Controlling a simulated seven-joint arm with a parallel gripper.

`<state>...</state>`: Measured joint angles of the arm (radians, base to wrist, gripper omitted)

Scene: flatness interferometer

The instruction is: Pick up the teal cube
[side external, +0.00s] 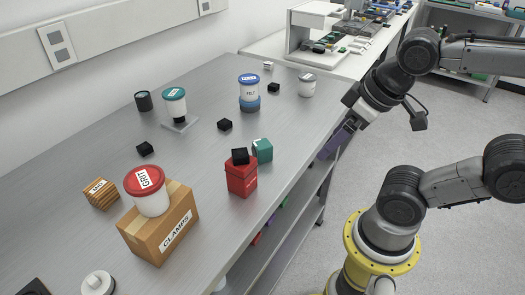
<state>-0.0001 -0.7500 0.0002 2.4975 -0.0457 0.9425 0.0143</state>
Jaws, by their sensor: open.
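The teal cube (263,150) sits on the grey metal table, close to its right edge. It stands just behind and to the right of a red container (241,180), which hides part of its lower left side. A small black cube (240,156) rests on top of the red container. My gripper (328,150) is open, to the right of the teal cube and apart from it, near the table's right edge. The fingers are small and partly hard to make out in this view.
A cardboard CLAMPS box (178,228) carries a red-lidded GRIT jar (148,192). A blue-lidded jar (249,88), a grey-lidded jar (308,85) and a teal-lidded jar (175,103) stand farther back. Small black cubes (225,125) lie around. The tabletop (200,150) behind the teal cube is mostly clear.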

